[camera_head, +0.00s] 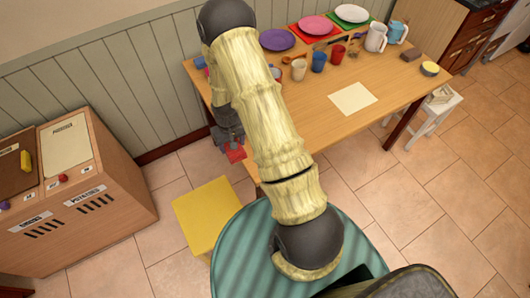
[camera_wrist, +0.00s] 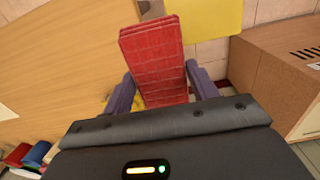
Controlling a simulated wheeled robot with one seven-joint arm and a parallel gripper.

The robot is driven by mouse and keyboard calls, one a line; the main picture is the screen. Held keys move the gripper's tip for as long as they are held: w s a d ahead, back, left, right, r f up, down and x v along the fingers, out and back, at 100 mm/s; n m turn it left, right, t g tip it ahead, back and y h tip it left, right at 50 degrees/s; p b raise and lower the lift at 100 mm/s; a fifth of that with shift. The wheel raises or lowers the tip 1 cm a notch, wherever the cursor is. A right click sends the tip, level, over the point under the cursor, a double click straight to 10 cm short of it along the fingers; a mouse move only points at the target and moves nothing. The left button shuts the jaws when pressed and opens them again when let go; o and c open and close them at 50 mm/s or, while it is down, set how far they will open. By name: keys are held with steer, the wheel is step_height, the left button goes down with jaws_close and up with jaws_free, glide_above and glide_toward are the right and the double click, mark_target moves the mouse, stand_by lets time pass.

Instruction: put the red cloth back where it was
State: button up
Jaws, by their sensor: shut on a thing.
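The red cloth (camera_wrist: 155,58) is a flat red rectangle with a faint grid, held between the two fingers of my gripper (camera_wrist: 163,85) in the wrist view. In the head view a red patch of the cloth (camera_head: 235,153) shows below my gripper (camera_head: 231,137), just off the table's left edge. My gripper is shut on the cloth. My arm hides part of the table's left end and whatever lies behind it.
The wooden table (camera_head: 390,85) holds plates, cups, pitchers and a pale sheet (camera_head: 352,98). A yellow stool (camera_head: 205,212) stands below the cloth. A wooden cabinet with labelled bins (camera_head: 75,200) is at left. A white stool (camera_head: 432,112) stands at right. Tiled floor lies between.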

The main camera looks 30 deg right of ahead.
steer(key=s+d+r, duration=0.1)
steer(key=s+d, duration=0.1)
steer(key=d, duration=1)
steer(key=shift+d+r, duration=0.15)
steer(key=shift+r, duration=0.05)
steer(key=shift+s, duration=0.1)
steer(key=shift+f+p, duration=0.55)
steer(key=shift+f, duration=2.35)
steer(key=shift+f+p, duration=0.55)
steer(key=shift+f, duration=1.55)
